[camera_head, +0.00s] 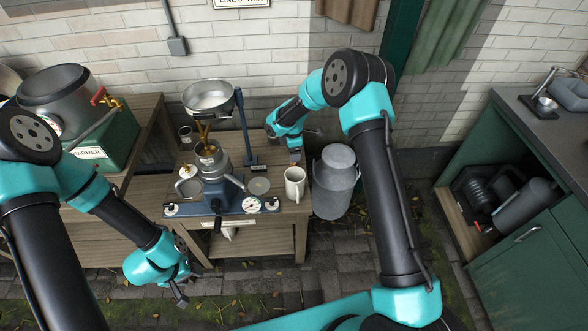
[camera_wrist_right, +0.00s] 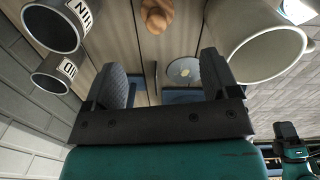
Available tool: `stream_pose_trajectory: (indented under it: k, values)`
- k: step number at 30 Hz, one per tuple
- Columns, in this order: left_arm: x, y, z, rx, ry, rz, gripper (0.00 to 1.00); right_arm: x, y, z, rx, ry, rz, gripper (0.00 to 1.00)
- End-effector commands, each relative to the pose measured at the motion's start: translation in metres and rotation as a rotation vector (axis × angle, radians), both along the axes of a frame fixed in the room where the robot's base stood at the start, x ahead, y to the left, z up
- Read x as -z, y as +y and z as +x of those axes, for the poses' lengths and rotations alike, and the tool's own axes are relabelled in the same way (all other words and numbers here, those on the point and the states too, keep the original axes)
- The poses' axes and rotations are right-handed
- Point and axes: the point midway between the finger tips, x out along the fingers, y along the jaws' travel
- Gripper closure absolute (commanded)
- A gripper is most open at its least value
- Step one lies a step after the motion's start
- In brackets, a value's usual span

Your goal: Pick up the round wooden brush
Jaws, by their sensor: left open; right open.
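The wooden brush, seen as a rounded brown knob (camera_wrist_right: 157,16), stands on the planked table at the top of the right wrist view, beyond the open fingers. Its lower part is cut off or unclear. I cannot make it out in the head view, where my right gripper (camera_head: 296,155) covers that corner of the table. My right gripper (camera_wrist_right: 163,75) is open and empty, its two dark fingers apart with the brush outside them. My left gripper (camera_head: 182,295) is open and empty, low in front of the table, far from the brush.
A white mug (camera_head: 295,183) stands close to the right gripper, and labelled tins (camera_wrist_right: 55,24) stand on the wall side. A separator on a blue base (camera_head: 225,203) fills the table middle. A grey milk can (camera_head: 334,180) stands right of the table.

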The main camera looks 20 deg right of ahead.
Motion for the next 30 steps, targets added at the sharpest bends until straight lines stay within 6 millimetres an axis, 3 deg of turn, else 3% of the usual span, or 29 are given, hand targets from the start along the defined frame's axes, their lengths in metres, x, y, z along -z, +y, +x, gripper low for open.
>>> stream_pose_trajectory:
  k: [10,25,30]
  values:
    - [0.000,0.000,0.000,0.000,0.000,0.000,0.53,0.057,-0.001,0.001,0.000,0.001,0.000,0.19]
    - [0.000,0.000,0.000,0.000,0.000,0.000,0.53,0.068,-0.001,0.002,0.001,-0.001,0.000,0.19]
    - [0.000,0.000,0.000,0.000,0.000,0.000,0.53,0.084,-0.004,0.003,0.001,0.001,0.000,0.19]
